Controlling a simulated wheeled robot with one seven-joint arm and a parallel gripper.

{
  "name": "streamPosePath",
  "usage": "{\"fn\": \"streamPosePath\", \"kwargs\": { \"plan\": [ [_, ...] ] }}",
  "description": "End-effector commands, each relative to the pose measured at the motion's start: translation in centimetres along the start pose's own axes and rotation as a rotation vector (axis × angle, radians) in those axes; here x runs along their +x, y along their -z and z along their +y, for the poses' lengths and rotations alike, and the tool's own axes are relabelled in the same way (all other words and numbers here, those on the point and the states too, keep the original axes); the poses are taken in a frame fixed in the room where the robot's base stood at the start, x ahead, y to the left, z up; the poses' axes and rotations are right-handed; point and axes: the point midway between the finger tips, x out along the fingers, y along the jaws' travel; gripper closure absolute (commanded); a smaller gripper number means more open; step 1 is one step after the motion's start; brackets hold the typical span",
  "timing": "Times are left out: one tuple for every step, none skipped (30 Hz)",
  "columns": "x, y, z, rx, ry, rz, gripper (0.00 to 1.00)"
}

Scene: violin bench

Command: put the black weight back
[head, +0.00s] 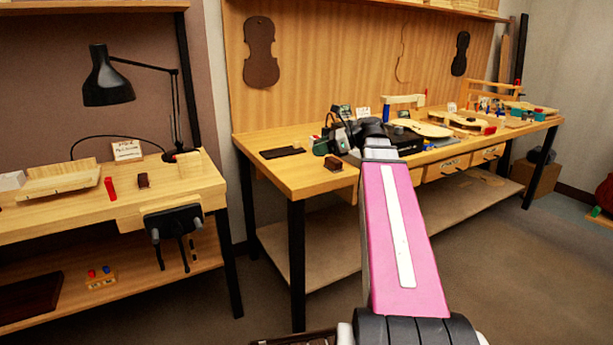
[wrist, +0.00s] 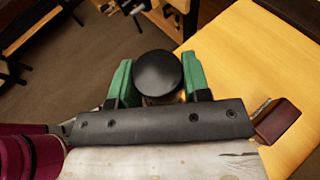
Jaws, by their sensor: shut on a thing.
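The black weight (wrist: 158,70) shows in the wrist view as a round, dark, domed top. It sits between the two green fingers of my gripper (wrist: 157,84), which are shut on it. In the head view my gripper (head: 331,145) is over the left end of the long wooden bench (head: 300,180). The weight cannot be made out clearly there. The wrist view shows the weight near the bench edge, with floor visible beyond it. The underside of the weight is hidden, so I cannot tell its height above the bench.
A dark flat tray (head: 282,152) lies on the bench left of my gripper. A small brown block (head: 333,163) is just below the gripper and also shows in the wrist view (wrist: 277,120). Violin parts (head: 420,128) and tools crowd the bench to the right. A second bench (head: 60,220) stands left.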

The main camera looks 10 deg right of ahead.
Motion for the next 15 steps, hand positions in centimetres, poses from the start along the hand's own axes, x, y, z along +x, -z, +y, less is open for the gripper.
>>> {"fn": "streamPosePath", "kwargs": {
  "plan": [
    [-0.3, -0.4, -0.3, -0.006, -0.013, -0.001, 0.95],
    [-0.3, -0.4, -0.4, -0.008, -0.02, -0.001, 0.95],
    [-0.2, -0.4, -0.7, -0.01, -0.026, 0.0, 0.95],
    [0.0, -0.3, -0.9, -0.01, -0.029, 0.0, 0.95],
    [0.3, -0.2, -1.2, -0.01, -0.031, 0.0, 0.95],
    [0.9, 0.0, -1.8, -0.01, -0.031, 0.0, 0.95],
    [1.4, 0.2, -2.2, -0.009, -0.031, 0.0, 0.95],
    [1.8, 0.5, -2.7, -0.009, -0.031, 0.0, 0.95],
    [2.4, 0.8, -3.4, -0.009, -0.031, 0.0, 0.95],
    [2.9, 0.9, -3.8, -0.01, -0.031, 0.0, 0.95],
    [3.4, 1.1, -4.2, -0.01, -0.03, 0.0, 0.95],
    [4.0, 1.4, -4.9, -0.009, -0.03, 0.0, 0.95],
    [4.4, 1.6, -5.3, -0.008, -0.03, 0.0, 0.95],
    [4.9, 1.9, -5.8, -0.008, -0.03, 0.0, 0.95],
    [5.5, 2.1, -6.4, -0.009, -0.029, 0.0, 0.95]
  ]
}}
